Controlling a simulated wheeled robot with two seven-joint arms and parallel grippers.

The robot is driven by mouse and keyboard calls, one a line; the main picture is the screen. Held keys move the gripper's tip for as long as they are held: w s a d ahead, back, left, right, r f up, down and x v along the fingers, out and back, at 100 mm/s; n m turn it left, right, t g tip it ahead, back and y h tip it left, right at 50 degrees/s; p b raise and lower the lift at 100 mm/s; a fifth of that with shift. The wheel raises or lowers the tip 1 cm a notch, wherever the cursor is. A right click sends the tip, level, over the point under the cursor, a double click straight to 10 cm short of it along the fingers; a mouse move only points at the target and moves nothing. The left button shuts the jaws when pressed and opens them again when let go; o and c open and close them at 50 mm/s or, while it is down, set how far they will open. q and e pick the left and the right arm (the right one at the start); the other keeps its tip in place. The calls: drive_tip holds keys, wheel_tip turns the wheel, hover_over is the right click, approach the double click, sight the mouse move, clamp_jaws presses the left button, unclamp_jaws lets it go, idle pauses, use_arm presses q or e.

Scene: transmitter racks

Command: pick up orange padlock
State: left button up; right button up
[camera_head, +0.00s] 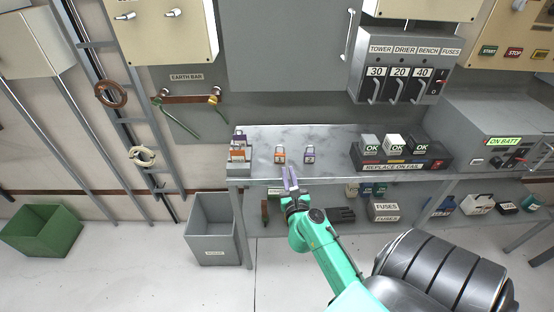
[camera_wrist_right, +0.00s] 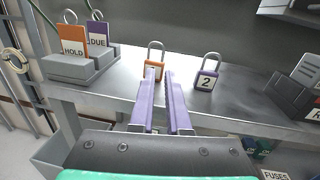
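The orange padlock (camera_head: 280,156) stands upright with its shackle up on the grey metal shelf, near the front edge. It also shows in the right wrist view (camera_wrist_right: 154,64), partly hidden by the fingertips. A purple padlock (camera_head: 309,156) marked 2 stands just to its right, also in the wrist view (camera_wrist_right: 206,80). My right gripper (camera_head: 289,174) has two purple fingers, apart with an empty gap (camera_wrist_right: 160,76). It points at the orange padlock from the front. I cannot tell whether the fingertips touch it. My left gripper is not in view.
A grey holder (camera_head: 238,167) with HOLD and DUE tags stands left of the padlocks. A dark tray (camera_head: 400,164) with OK blocks stands to the right. A grey bin (camera_head: 212,230) is below left. The shelf between the purple padlock and tray is clear.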

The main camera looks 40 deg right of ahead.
drive_tip(key=shift+m, duration=0.3)
drive_tip(key=x, duration=1.4)
drive_tip(key=shift+s+d+r+b, duration=0.15)
drive_tip(key=shift+s+d+b, duration=0.05)
drive_tip(key=shift+d+b, duration=0.1)
drive_tip(key=shift+w+d, duration=0.25)
drive_tip(key=shift+w, duration=0.15)
drive_tip(key=shift+s+a, duration=0.1)
drive_tip(key=shift+s, duration=0.05)
clamp_jaws()
drive_tip(key=shift+r, duration=0.1)
wheel_tip(320, 180, up, 20)
drive_tip(key=p, duration=0.9)
